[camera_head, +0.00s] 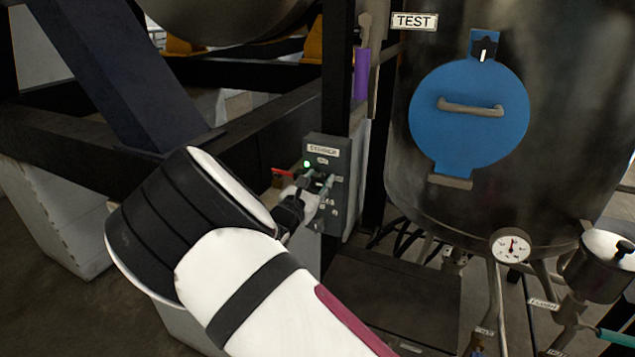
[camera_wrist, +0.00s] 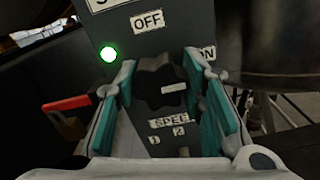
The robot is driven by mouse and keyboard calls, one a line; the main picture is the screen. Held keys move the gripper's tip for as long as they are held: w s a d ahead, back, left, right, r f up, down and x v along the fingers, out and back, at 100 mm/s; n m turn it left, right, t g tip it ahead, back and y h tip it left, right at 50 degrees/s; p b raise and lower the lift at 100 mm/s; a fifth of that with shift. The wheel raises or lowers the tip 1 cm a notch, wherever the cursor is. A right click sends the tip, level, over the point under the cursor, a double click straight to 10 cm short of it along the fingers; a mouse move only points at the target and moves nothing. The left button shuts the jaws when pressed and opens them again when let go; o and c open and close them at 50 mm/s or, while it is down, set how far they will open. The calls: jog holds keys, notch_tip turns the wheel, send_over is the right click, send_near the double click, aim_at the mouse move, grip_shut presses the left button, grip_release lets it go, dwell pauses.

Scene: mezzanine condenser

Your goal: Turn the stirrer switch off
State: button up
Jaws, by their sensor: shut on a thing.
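The stirrer box (camera_head: 341,215) is a grey panel on a dark post, labelled STIRRER. Its switch is a black knob (camera_wrist: 150,92) with a white mark pointing right, roughly to the ON side. The OFF label (camera_wrist: 147,21) is above the knob; the ON label (camera_wrist: 208,53) is at upper right, partly behind a finger. A green lamp (camera_wrist: 108,54) glows at the left; it also shows in the head view (camera_head: 306,164). My gripper (camera_wrist: 161,80) has its teal-padded fingers either side of the knob, shut on it. In the head view my gripper (camera_head: 314,190) partly hides the knob.
A red handle with a brass padlock (camera_wrist: 68,125) sits left of the box. SPEED markings (camera_wrist: 168,121) lie below the knob. Right of the post stand a purple-handled lever (camera_head: 361,75) and a large tank with a blue plate (camera_head: 468,130).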

jog(key=shift+n, duration=0.3)
jog(key=n, duration=0.3)
jog(key=shift+p, duration=0.4)
jog(key=n, duration=0.9)
jog(key=shift+n+p, duration=0.3)
jog(key=shift+p, duration=0.1)
jog(key=n, duration=0.4)
jog(key=shift+n, duration=0.3)
jog(key=o, duration=1.2)
jog(key=shift+c, duration=0.2)
